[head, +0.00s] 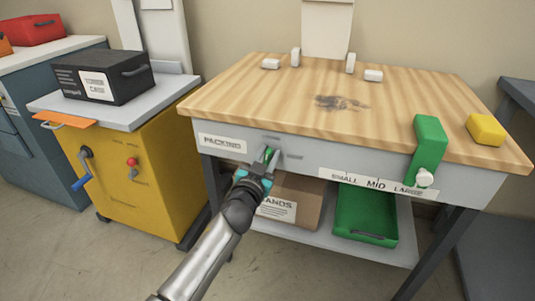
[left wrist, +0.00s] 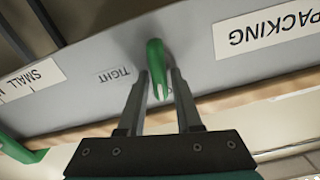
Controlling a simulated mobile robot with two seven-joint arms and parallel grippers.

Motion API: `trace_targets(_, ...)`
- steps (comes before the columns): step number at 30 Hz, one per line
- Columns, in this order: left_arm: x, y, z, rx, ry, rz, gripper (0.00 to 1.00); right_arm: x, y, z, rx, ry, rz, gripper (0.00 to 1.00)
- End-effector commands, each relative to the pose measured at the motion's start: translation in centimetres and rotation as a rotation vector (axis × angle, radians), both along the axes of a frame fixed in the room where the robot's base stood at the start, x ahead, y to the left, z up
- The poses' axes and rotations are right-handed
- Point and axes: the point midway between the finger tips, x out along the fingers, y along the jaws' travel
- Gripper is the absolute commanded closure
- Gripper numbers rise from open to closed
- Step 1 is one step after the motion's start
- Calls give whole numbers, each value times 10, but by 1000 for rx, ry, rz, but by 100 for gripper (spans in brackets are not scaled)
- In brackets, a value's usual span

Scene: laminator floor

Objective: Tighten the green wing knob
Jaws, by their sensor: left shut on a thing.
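The green wing knob (head: 267,153) is on the front apron of the wooden-topped bench, right of the PACKING label. My left gripper (head: 267,163) reaches it from the front and is shut on it. In the left wrist view the knob (left wrist: 155,55) stands between the two dark fingers (left wrist: 160,82), its long wing pointing along them. A label reading TIGHT (left wrist: 112,75) is on the apron beside the knob. The fingers partly hide the knob in the head view. My right gripper is not in view.
The bench top (head: 290,90) holds small white blocks, a dark smudge and a yellow block (head: 486,129). A green bracket (head: 429,150) hangs over the front edge at the SMALL MID LARGE scale. A cardboard box (head: 300,190) and green tray (head: 365,215) sit below. A yellow cabinet (head: 130,175) stands left.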

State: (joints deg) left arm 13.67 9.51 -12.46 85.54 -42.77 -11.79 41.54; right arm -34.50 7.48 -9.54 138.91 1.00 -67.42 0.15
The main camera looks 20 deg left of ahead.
Motion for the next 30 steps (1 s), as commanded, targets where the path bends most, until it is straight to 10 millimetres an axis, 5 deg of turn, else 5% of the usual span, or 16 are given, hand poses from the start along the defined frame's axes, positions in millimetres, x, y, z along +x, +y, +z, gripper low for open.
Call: trace_targets(30,-1,-11,-13,961,-26,1,100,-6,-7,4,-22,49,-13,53)
